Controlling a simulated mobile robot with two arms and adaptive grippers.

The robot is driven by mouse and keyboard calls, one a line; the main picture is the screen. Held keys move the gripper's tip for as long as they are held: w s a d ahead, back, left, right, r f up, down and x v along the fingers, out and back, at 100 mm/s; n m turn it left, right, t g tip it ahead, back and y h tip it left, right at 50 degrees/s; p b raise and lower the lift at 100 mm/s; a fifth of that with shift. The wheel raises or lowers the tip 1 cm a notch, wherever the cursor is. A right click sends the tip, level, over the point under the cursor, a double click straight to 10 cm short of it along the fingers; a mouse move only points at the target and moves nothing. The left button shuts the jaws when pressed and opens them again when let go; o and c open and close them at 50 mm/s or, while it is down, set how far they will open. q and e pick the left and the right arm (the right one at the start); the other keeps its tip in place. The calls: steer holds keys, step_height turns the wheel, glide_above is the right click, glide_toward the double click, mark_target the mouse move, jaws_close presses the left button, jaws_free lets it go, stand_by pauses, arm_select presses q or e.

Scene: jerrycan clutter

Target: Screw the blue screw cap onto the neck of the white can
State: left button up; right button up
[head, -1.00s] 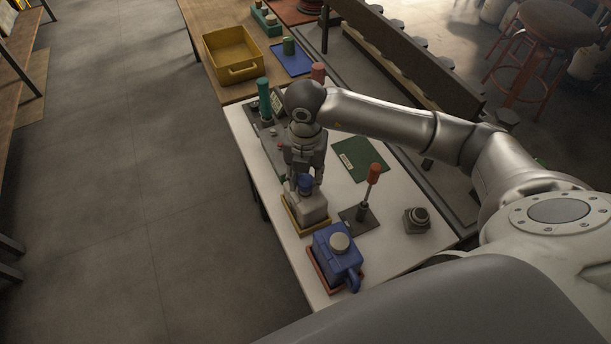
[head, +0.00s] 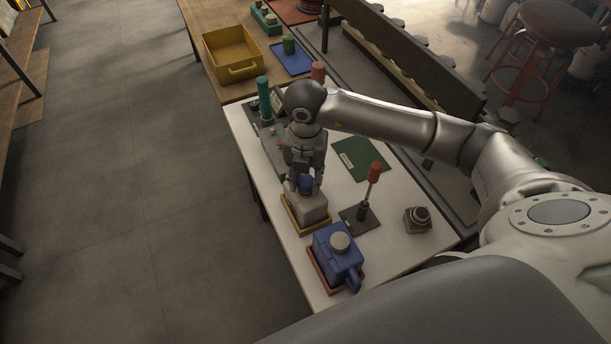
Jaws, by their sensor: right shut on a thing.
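The white can (head: 312,211) stands upright in a yellow-rimmed tray (head: 291,221) on the white table. The blue screw cap (head: 305,183) is at the top of the can, over its neck. My right gripper (head: 305,186) points down from above and is shut on the blue cap. The neck is hidden by the cap and fingers, so I cannot tell how far the cap sits on it. My left gripper is not in view.
A blue can (head: 338,252) with a pale cap stands in a red tray close in front. A red-handled tool (head: 373,178) stands upright on a dark base to the right. A grey block (head: 417,219) and green mat (head: 360,159) lie further right and behind.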

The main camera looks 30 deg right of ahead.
mark_target(305, 180)
steer(key=shift+f+b, duration=0.45)
steer(key=shift+f, duration=0.15)
steer(key=o, duration=0.9)
steer(key=shift+c, duration=0.2)
steer(key=shift+r, duration=0.1)
step_height(305, 180, up, 12)
